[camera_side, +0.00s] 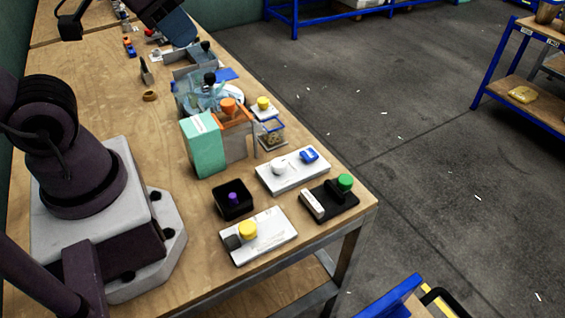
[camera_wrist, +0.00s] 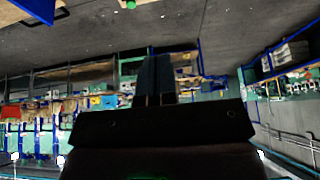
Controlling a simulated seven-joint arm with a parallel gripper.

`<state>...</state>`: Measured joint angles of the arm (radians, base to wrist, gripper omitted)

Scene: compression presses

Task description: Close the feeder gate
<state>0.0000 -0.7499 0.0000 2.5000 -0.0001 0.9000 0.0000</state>
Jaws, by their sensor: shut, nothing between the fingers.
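A grey box with an orange upper edge and an orange knob (camera_side: 229,108) stands in the middle of the bench, beside a mint-green block (camera_side: 201,145). It looks like the feeder, but I cannot tell which part is its gate or how far open it is. In the wrist view my gripper (camera_wrist: 158,60) is shut, its two dark fingers together with nothing between them. It points out across the workshop, away from the bench top. In the side view part of my arm shows at the top edge, well apart from the box.
In front of the box are a white plate with a blue handle (camera_side: 308,156), a black base with a green knob (camera_side: 344,182), a black box (camera_side: 234,199) and a white plate with a yellow knob (camera_side: 248,229). A small clear bin (camera_side: 271,138) stands beside it. Other fixtures crowd behind.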

